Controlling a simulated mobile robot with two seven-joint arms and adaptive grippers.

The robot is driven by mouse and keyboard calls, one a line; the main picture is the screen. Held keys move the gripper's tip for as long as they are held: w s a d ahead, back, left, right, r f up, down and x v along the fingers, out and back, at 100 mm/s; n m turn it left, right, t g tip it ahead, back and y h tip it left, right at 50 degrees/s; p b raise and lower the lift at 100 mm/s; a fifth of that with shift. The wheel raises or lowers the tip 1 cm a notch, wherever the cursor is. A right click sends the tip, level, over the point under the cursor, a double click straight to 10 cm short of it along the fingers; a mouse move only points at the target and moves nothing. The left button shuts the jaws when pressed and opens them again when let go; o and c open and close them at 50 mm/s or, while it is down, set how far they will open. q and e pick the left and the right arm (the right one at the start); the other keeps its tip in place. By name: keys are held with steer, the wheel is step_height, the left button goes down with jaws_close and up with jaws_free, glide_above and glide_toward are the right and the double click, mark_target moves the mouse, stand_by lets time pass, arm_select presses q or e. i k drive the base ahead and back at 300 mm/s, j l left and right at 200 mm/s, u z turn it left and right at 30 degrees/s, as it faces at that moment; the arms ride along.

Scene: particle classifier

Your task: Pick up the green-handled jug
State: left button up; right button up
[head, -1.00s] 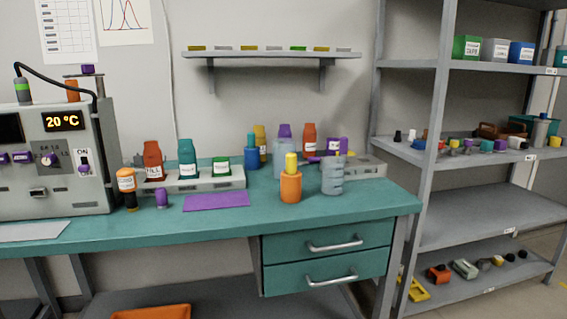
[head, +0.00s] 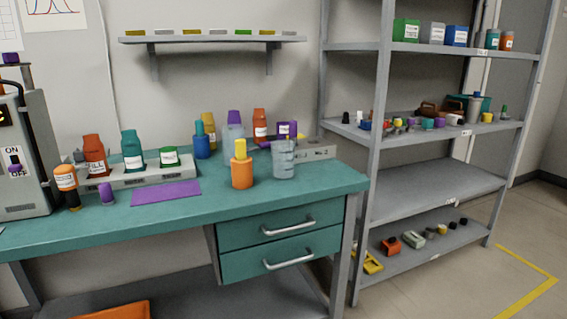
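I cannot clearly make out a green-handled jug. A small item with a green upper part (head: 504,113) stands at the right end of the shelf rack's second level, too small to identify. A grey tapered vessel (head: 474,108) stands beside it, with a teal thing behind; no green handle can be told on it. A translucent grey beaker (head: 283,158) stands on the teal bench (head: 300,197) without a visible green handle. Neither of my grippers is in view.
Open floor (head: 450,285) with a yellow line lies at the lower right.

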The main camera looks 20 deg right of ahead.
mark_target(229, 133)
steer(key=i+l+u, duration=0.2)
steer(key=l, duration=0.15)
steer(key=i+l+u, duration=0.25)
steer(key=l+u, duration=0.2)
steer(key=l, duration=0.3)
